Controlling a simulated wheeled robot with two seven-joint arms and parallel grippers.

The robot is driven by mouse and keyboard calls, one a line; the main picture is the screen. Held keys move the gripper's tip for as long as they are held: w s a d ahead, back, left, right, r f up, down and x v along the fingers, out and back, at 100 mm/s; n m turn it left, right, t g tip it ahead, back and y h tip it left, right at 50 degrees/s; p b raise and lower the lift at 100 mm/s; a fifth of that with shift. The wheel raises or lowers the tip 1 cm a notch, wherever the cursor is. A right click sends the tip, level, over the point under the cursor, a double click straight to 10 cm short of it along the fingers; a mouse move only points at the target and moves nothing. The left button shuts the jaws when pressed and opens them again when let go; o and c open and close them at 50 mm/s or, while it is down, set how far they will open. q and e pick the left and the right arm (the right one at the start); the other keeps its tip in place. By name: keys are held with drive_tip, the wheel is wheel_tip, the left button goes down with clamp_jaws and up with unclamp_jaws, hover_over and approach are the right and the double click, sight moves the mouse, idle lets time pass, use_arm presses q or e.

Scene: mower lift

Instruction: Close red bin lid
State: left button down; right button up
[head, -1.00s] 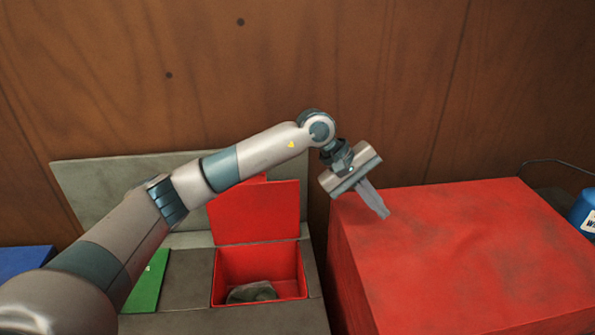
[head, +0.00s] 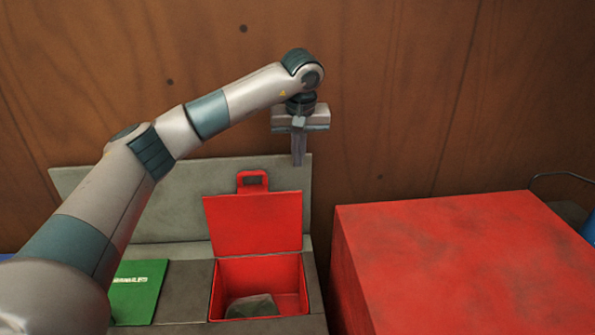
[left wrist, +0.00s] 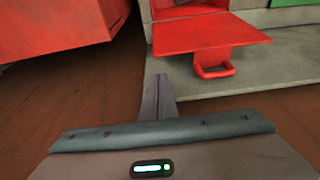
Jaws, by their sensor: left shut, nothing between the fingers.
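The red bin lid (head: 255,224) stands raised at the back of the open red bin (head: 262,278), with its loop handle (head: 253,181) at the top. A grey object (head: 252,306) lies inside the bin. My left gripper (head: 298,164) is shut and empty, fingers pointing down, above and to the right of the lid handle, apart from it. In the left wrist view the closed fingers (left wrist: 158,82) show left of the lid (left wrist: 208,36) and its handle (left wrist: 213,70). My right gripper is not in view.
A large red box (head: 465,265) stands to the right. A green lid (head: 139,291) is left of the bin in the grey unit, whose grey back panel (head: 170,200) stands behind. A wooden wall (head: 420,90) closes off the back.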

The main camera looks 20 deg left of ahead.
use_arm(q)
drive_tip(key=p+x, duration=0.4)
drive_tip(key=x, duration=0.5)
drive_tip(key=shift+w+f, duration=0.1)
drive_tip(key=shift+f, duration=0.3)
